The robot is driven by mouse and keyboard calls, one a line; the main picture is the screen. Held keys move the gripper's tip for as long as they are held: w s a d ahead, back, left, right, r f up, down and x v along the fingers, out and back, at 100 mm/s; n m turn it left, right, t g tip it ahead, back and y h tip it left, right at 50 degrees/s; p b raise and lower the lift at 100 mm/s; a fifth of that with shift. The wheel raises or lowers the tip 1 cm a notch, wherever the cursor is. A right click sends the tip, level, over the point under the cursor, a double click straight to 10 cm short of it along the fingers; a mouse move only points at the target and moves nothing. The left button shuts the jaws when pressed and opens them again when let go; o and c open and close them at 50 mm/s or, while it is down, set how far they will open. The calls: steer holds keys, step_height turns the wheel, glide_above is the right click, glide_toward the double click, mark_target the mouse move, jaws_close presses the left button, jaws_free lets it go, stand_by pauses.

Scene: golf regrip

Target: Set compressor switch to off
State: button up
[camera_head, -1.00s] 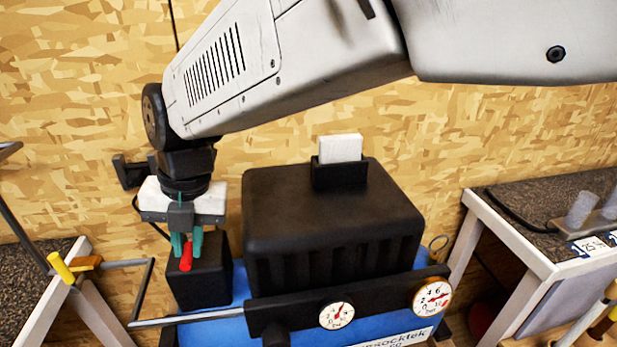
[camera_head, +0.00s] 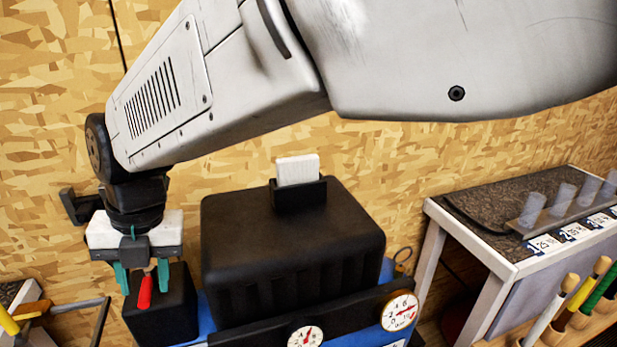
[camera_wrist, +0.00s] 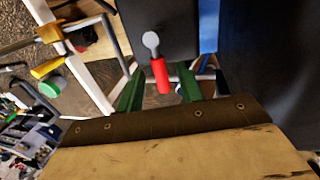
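The compressor switch is a lever with a red handle (camera_head: 145,292) on the front of a black box (camera_head: 176,312) at the left of the compressor. In the head view the handle slopes down from its metal end. In the wrist view the red handle (camera_wrist: 160,76) points from its round metal pivot (camera_wrist: 151,41) toward my gripper. My gripper (camera_head: 143,279) is open, with teal fingers spread on either side of the handle. The wrist view shows a gap between the handle and each finger. I cannot tell the on or off marking.
The large black compressor housing (camera_head: 290,245) stands right of the switch box, with a white card (camera_head: 297,169) in a holder on top. Two gauges (camera_head: 399,312) sit on its front panel. A bench (camera_head: 495,235) stands at the right. A metal frame with a yellow grip is at the lower left.

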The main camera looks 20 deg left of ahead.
step_height(320, 180, up, 8)
steer(key=d, duration=0.1)
steer(key=shift+w+f, duration=0.2)
steer(key=shift+w, duration=0.25)
steer(key=shift+d, duration=0.1)
